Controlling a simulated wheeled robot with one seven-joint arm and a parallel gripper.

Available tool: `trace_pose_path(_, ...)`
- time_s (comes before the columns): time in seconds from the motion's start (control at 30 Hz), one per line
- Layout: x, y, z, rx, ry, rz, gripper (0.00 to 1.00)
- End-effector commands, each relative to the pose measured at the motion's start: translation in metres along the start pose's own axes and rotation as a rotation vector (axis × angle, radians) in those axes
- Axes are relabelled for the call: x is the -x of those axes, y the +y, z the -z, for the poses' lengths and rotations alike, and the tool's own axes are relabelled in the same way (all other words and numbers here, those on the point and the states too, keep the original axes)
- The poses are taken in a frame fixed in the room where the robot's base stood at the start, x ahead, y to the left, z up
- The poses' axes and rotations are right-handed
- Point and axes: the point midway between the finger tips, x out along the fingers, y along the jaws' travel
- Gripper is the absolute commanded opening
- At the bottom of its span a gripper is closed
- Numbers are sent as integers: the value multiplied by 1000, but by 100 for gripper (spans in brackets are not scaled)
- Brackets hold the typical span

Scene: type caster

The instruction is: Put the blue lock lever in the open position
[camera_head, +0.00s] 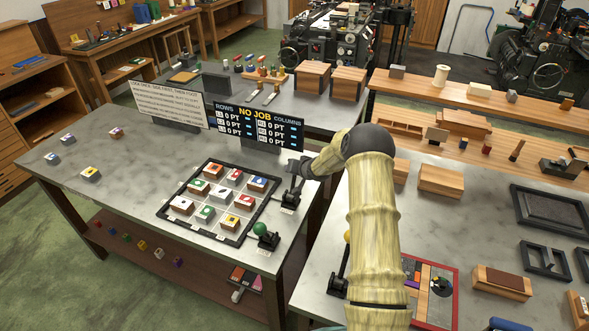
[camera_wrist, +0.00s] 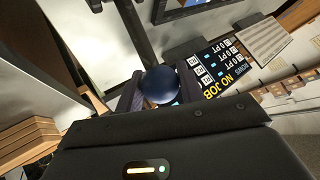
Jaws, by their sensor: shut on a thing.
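My gripper (camera_wrist: 160,88) is shut on the dark blue ball knob (camera_wrist: 161,84) of the lock lever, with one finger on each side of the knob. The lever's dark arm (camera_wrist: 136,32) runs up from the knob in the wrist view. In the head view my gripper (camera_head: 296,166) is at the right rear corner of the framed tile board, just above the lever's base (camera_head: 290,199). There the blue knob is hidden by my gripper. I cannot tell the lever's position from its base markings.
A black frame (camera_head: 163,210) holds several picture tiles. A green-knobbed lever (camera_head: 261,231) stands at its front right corner. The "NO JOB" display (camera_head: 257,128) stands close behind my gripper. A yellow-knobbed lever (camera_head: 345,262) is on the right table. Loose tiles lie on the left.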

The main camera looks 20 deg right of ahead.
Motion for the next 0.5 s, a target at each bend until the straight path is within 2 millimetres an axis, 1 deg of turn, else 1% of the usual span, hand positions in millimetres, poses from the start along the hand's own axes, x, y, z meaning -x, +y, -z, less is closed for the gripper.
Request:
trace_pose_path(0.13,0,0,2,-3,5,1,0)
trace_pose_path(0.17,0,0,2,-3,5,1,42)
trace_pose_path(0.23,0,0,2,-3,5,0,55)
trace_pose_path(0.27,0,0,2,-3,4,0,58)
trace_pose_path(0.5,0,-1,1,-1,2,1,58)
